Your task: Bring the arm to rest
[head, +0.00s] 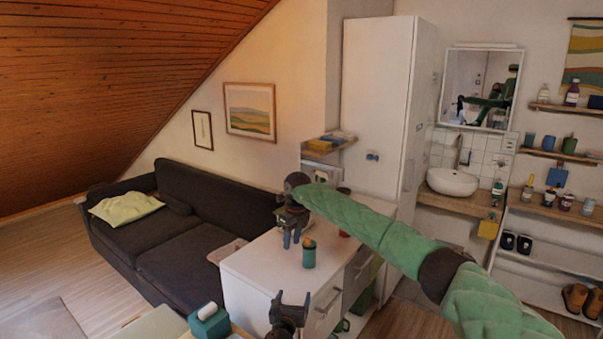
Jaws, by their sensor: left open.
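My right arm comes in from the right across the view, with its green padded links above the white drawer cabinet (262,262). My left gripper (290,299) is low in the view in front of the cabinet, fingers up, open and empty. The rest of the left arm is hardly visible.
A dark sofa (190,235) with a pale cushion (125,208) stands at the left. A teal container (209,323) with a white top is at the bottom, left of my left gripper. A cabinet drawer (357,275) appears pulled out. A washbasin (453,182) and shelves are at the right.

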